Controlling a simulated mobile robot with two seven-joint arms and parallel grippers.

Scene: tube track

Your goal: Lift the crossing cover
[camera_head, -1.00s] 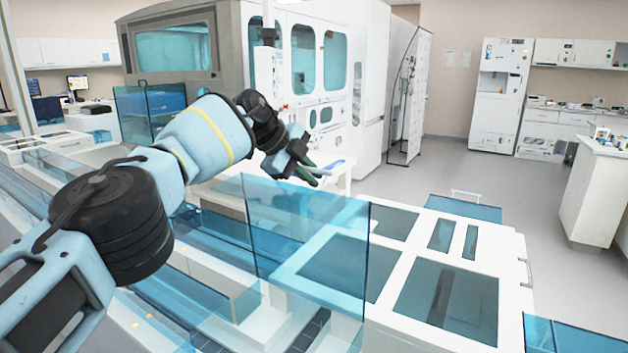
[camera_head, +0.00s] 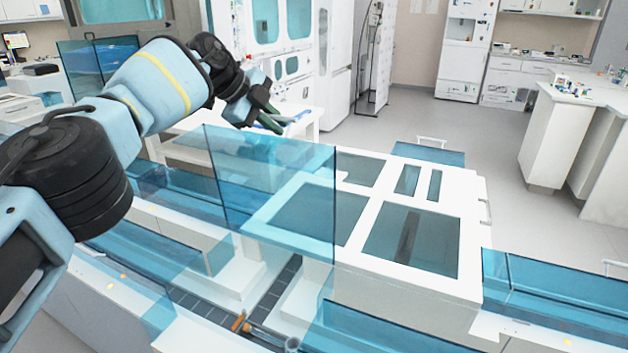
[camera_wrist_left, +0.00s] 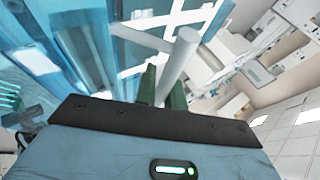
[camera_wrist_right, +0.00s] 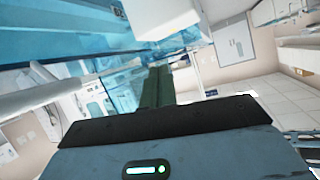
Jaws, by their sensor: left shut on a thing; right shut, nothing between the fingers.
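The crossing cover appears to be the clear blue panel (camera_head: 270,200) standing raised over the dark track in the head view. My left gripper (camera_head: 270,120) is at its far upper edge, fingers closed. In the left wrist view the left gripper (camera_wrist_left: 162,85) is shut on a pale round bar (camera_wrist_left: 178,65), which looks like the cover's handle. The head view does not show this grip clearly. My right gripper (camera_wrist_right: 157,85) shows only in the right wrist view, its fingers shut together and empty.
A dark track (camera_head: 280,288) runs below the panel. An orange-topped tube (camera_head: 238,322) and another tube (camera_head: 291,344) stand near the bottom. A white machine with dark windows (camera_head: 411,240) is to the right. Low blue covers (camera_head: 560,295) flank it. Open floor lies beyond.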

